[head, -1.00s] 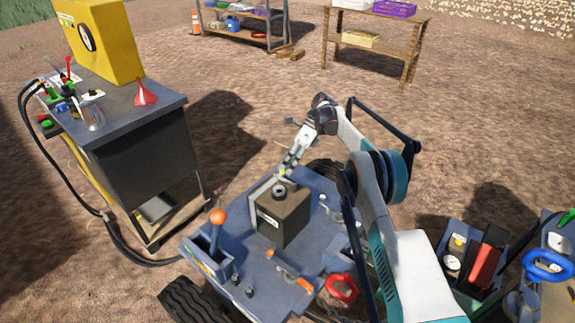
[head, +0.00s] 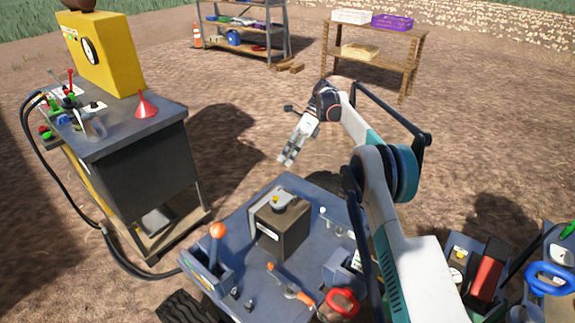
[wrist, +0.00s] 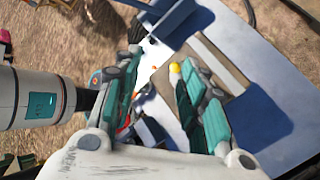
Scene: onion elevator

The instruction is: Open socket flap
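A dark box (head: 284,228) stands on the blue-grey cart. On its top lies a pale round flap (head: 283,201) with a yellow knob, and no dark socket opening shows there. My gripper (head: 286,161) is above and beyond the box, apart from it, pointing down and to the left. In the wrist view my gripper (wrist: 160,72) has its two teal fingers spread with a gap between them. The yellow knob (wrist: 175,68) appears in that gap near the right finger, and nothing is clearly held. The fingers hide part of the box.
The cart (head: 240,283) also carries an orange-knobbed lever (head: 217,232), an orange-handled valve (head: 290,284) and a red handwheel (head: 343,302). A dark cabinet (head: 148,172) stands left. Shelves stand far back, with open ground between.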

